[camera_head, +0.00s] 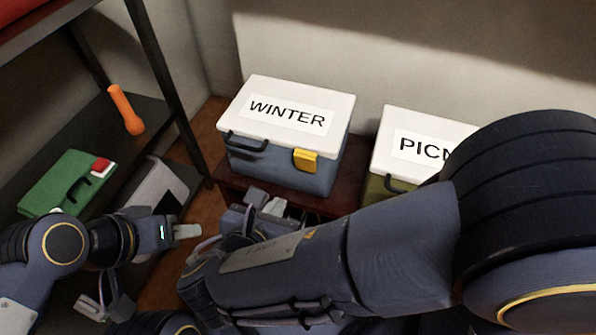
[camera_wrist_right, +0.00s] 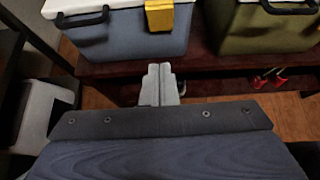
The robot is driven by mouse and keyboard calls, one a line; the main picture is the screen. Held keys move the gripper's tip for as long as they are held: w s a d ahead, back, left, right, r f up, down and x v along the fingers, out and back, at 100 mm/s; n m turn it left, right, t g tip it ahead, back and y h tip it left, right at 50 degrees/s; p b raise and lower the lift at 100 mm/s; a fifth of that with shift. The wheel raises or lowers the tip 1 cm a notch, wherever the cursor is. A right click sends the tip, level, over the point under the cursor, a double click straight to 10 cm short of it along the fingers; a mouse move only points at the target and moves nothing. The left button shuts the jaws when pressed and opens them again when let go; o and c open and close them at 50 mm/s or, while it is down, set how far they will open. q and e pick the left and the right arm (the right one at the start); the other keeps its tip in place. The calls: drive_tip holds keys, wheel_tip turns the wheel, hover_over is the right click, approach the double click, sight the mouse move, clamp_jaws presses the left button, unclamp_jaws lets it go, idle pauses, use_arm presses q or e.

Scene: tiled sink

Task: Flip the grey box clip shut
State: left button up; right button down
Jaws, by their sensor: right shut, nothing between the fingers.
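The grey box (camera_head: 251,169) is blue-grey with a white lid (camera_head: 254,92) labelled WINTER, and stands on a low dark red bench. It also shows at the top of the right wrist view (camera_wrist_right: 110,38). Its yellow clip (camera_head: 305,160) is on the front, just under the lid edge, and shows in the wrist view (camera_wrist_right: 159,14). I cannot tell whether it is fastened. My right gripper (camera_wrist_right: 160,72) is shut and empty, below and in front of the clip, apart from it. My left gripper (camera_head: 187,231) is at lower left, away from the box; its finger opening is unclear.
An olive box (camera_head: 376,189) labelled PICN... stands right of the grey box, partly hidden by my right arm. A dark shelf at left holds a green case (camera_head: 62,181), an orange torch (camera_head: 126,109) and a grey-white container (camera_head: 150,187). The bench edge (camera_wrist_right: 130,92) is close to my right gripper.

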drive_tip(key=b, duration=0.5)
approach(303, 162)
drive_tip(key=x, duration=0.4)
drive_tip(key=f+x, duration=0.1)
drive_tip(key=shift+f, duration=0.25)
drive_tip(key=shift+w+d+r, duration=0.15)
drive_tip(key=shift+w, duration=0.2)
drive_tip(key=shift+w+d+r+g+p, duration=0.15)
drive_tip(key=shift+r+p, duration=0.15)
drive_tip(key=shift+p, duration=0.3)
drive_tip(key=shift+w+r+g+p, duration=0.15)
drive_tip(key=shift+r+p, duration=0.1)
drive_tip(key=shift+p, duration=0.35)
drive_tip(key=shift+f, duration=0.35)
